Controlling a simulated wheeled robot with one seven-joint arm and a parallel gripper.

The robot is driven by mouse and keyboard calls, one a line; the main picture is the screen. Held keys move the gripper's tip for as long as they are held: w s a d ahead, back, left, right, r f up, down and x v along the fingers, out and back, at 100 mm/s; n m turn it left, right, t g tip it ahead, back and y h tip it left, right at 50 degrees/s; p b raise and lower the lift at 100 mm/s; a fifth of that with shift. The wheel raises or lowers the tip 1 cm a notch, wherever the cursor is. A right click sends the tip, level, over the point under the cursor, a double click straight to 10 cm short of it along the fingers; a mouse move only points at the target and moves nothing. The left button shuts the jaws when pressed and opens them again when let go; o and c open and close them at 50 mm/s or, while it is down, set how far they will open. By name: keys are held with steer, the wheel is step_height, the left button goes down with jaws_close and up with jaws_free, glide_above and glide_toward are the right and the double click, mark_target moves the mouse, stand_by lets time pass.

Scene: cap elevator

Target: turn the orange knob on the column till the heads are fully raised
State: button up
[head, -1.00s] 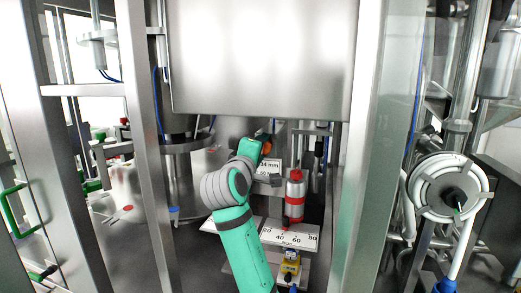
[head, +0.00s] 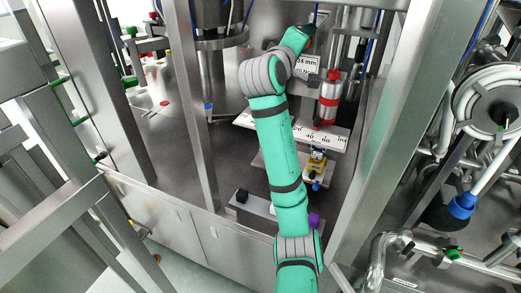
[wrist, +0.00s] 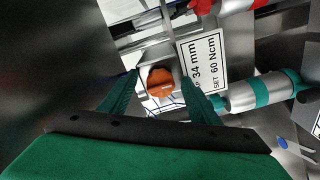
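The orange knob (wrist: 161,82) shows in the wrist view, between and just beyond the tips of my gripper (wrist: 162,77). The two green fingers stand apart, one on each side of the knob, with a visible gap around it. I cannot tell whether the tips reach down past its top. In the head view my gripper (head: 305,32) is at the column behind the arm's wrist, and the knob is hidden there. The height of the heads cannot be judged from these views.
A label plate (wrist: 203,62) reading 34 mm and 60 Ncm is right of the knob. A red and silver cylinder (head: 329,100) stands beside my arm above a white scale plate (head: 335,137). Steel frame posts (head: 190,110) stand on both sides.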

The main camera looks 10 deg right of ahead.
steer(key=s+a+m, duration=0.6)
steer(key=s+m, duration=0.2)
steer(key=m, duration=0.5)
steer(key=s+a+f+n+y, duration=0.1)
steer(key=a+f+n+y, duration=0.1)
steer(key=f, duration=1.2)
steer(key=a+f+n+t+y, duration=0.1)
steer(key=a+f, duration=0.4)
steer(key=f, duration=1)
steer(key=shift+s+a+f+n+y, duration=0.15)
steer(key=shift+s+a+n+y, duration=0.15)
steer(key=shift+n+y, duration=0.5)
